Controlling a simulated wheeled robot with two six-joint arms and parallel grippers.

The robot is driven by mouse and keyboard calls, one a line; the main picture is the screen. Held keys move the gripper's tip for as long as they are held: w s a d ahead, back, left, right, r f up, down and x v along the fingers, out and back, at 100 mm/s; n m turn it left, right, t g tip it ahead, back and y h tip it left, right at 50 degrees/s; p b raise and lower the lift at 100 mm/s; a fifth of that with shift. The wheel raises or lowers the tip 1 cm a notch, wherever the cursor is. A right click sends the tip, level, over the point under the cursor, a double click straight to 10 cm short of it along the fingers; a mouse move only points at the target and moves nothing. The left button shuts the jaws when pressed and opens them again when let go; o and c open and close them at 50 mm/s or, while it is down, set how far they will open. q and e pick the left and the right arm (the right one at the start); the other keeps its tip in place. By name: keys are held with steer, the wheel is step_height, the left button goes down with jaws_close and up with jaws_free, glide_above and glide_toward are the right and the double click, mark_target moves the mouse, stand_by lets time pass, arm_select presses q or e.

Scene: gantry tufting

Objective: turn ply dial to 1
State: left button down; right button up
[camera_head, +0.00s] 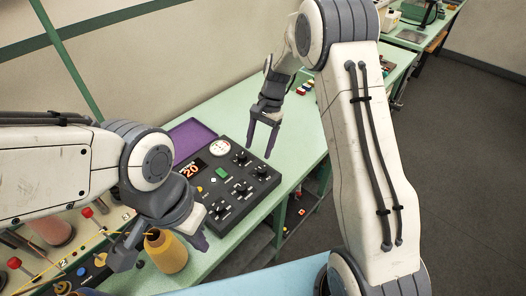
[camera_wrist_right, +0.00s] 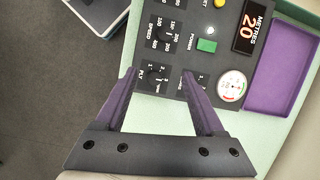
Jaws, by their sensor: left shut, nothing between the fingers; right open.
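The black control panel (camera_head: 221,196) lies on the pale green table. Its ply dial (camera_wrist_right: 156,73) is a small black knob labelled PLY, in the panel corner in the right wrist view. In the head view the ply dial (camera_head: 260,170) is at the panel's right corner. I cannot tell clearly which number its pointer marks. My right gripper (camera_head: 259,152) is open above that end of the panel; in the wrist view its purple fingers (camera_wrist_right: 158,72) appear on either side of the dial, contact unclear. My left gripper (camera_head: 201,243) is shut and empty near the panel's front left edge.
The panel also has a red 20 display (camera_head: 188,170), a round gauge (camera_head: 219,148), a green button (camera_wrist_right: 206,45) and other dials. A purple tray (camera_head: 193,137) lies behind it. A yellow thread cone (camera_head: 166,252) stands below my left arm.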

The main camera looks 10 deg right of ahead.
mark_target(262, 169)
steer(key=w+d+f+m+p, duration=0.2)
steer(key=w+d+m, duration=0.1)
steer(key=d, duration=0.2)
steer(key=shift+y, duration=0.4)
steer(key=p+x, duration=0.3)
steer(key=x, duration=0.6)
steer(key=shift+p, duration=0.4)
arm_select(q)
step_height(262, 169, up, 7)
arm_select(e)
steer(key=shift+s+a+f, duration=0.1)
steer(key=shift+a+f, duration=0.1)
steer(key=shift+f, duration=0.45)
arm_select(q)
steer(key=shift+r, duration=0.1)
arm_select(e)
jaws_close()
